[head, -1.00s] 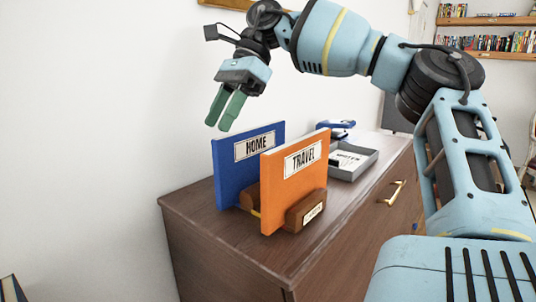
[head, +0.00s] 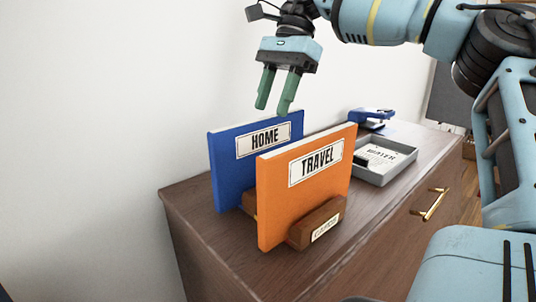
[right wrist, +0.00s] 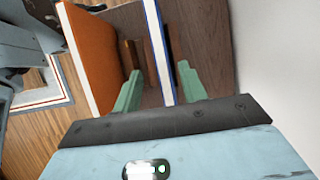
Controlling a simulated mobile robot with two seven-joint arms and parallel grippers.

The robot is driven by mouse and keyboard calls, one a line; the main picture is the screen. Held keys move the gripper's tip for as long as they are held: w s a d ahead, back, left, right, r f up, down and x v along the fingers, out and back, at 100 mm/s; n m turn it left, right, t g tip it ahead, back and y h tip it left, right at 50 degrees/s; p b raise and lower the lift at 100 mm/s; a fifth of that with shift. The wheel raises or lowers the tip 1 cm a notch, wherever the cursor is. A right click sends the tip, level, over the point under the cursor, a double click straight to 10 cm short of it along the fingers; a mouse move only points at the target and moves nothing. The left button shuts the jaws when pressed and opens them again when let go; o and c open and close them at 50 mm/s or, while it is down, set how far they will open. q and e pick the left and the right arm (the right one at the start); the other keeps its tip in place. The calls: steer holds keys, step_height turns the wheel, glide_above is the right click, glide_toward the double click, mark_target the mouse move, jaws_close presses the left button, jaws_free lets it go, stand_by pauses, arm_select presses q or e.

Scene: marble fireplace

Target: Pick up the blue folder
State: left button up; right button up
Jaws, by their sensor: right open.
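The blue folder (head: 228,168), labelled HOME, stands upright in a brown wooden holder (head: 318,222) on the cabinet. The orange folder (head: 275,208), labelled TRAVEL, stands in front of it and hides part of it. My right gripper (head: 275,108) is open and empty, its green fingers pointing down above the blue folder's top edge. In the right wrist view, the blue folder (right wrist: 158,50) shows edge-on between the lines of the two fingers (right wrist: 158,85), with the orange folder (right wrist: 92,50) to the left. My left gripper is not in view.
The wooden cabinet (head: 190,208) has a brass drawer handle (head: 430,205). A grey tray (head: 385,173) with a paper and a blue object (head: 371,117) stand to the right of the folders. A white wall lies close behind the folders.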

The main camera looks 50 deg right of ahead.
mark_target(259, 138)
steer(key=shift+a, duration=0.1)
steer(key=shift+a+f, duration=0.3)
steer(key=shift+f, duration=0.35)
steer(key=shift+p+x, duration=0.45)
steer(key=shift+x, duration=2.75)
steer(key=shift+w, duration=0.15)
steer(key=shift+c, duration=0.3)
jaws_close()
